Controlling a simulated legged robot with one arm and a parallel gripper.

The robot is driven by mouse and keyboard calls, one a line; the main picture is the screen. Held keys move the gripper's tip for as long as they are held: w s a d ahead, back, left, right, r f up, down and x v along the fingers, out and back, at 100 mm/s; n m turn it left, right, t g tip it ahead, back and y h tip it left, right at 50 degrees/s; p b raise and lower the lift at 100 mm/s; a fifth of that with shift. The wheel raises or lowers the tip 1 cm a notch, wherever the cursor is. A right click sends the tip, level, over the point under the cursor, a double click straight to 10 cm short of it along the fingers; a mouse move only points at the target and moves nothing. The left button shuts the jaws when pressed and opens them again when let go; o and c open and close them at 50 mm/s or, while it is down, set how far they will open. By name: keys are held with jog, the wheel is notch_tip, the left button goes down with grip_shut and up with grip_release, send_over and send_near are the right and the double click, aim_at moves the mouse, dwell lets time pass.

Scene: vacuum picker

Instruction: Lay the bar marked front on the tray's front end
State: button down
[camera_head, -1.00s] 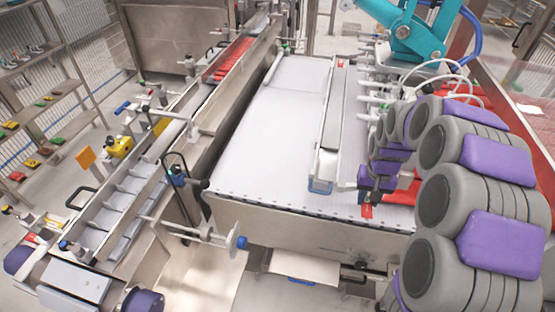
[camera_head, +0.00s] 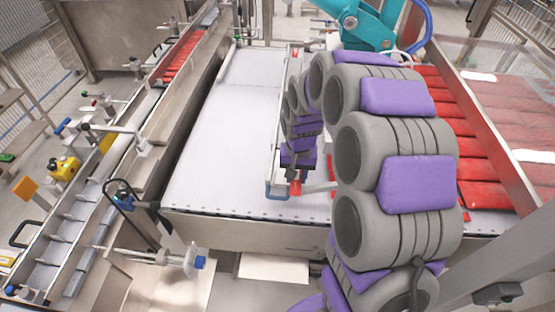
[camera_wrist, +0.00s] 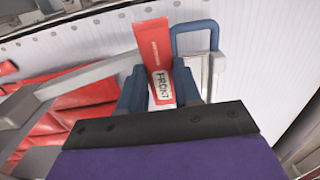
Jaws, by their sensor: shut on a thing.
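My gripper (camera_wrist: 161,84) is shut on a red bar (camera_wrist: 154,42) in the wrist view, with a white label reading FRONT facing the camera. The long narrow tray (camera_head: 279,140) lies on the white conveyor in the head view, with a blue near end (camera_head: 278,191). In the head view my gripper (camera_head: 296,180) and the bar are just right of that end. In the wrist view the tray's blue loop end (camera_wrist: 194,24) is right beside the bar. My fingers hide part of the tray, so I cannot tell whether the bar touches it.
Red packs (camera_head: 455,130) lie in rows to the right of my arm. A teal robot arm (camera_head: 365,22) hangs at the back. The white conveyor (camera_head: 215,150) is clear left of the tray. A flighted channel (camera_head: 75,225) runs along the left.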

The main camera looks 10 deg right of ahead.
jog(key=w, duration=0.3)
jog(key=w+a, duration=0.1)
jog(key=w, duration=0.3)
jog(key=w+a+f+b, duration=0.1)
jog(key=w, duration=0.2)
jog(key=shift+w+a+f, duration=0.1)
jog(key=shift+w+a, duration=0.05)
jog(key=shift+w, duration=0.25)
jog(key=shift+w+d+f, duration=0.1)
jog(key=shift+d+f, duration=0.05)
jog(key=shift+d, duration=0.35)
jog(key=shift+w+d+f, duration=0.1)
jog(key=shift+d, duration=0.4)
jog(key=f, duration=0.1)
jog(key=d+f+b, duration=0.1)
jog(key=shift+d+f, duration=0.15)
jog(key=shift+f, duration=0.4)
jog(key=shift+a+r, duration=0.1)
jog(key=shift+a, duration=1.45)
jog(key=shift+d+f, duration=0.35)
jog(key=shift+d, duration=0.35)
jog(key=shift+d+f, duration=0.3)
jog(key=shift+d, duration=0.35)
jog(key=c, duration=1.1)
grip_release()
jog(key=shift+a, duration=0.2)
jog(key=o, duration=0.3)
jog(key=shift+a, duration=0.45)
jog(key=shift+d, duration=0.25)
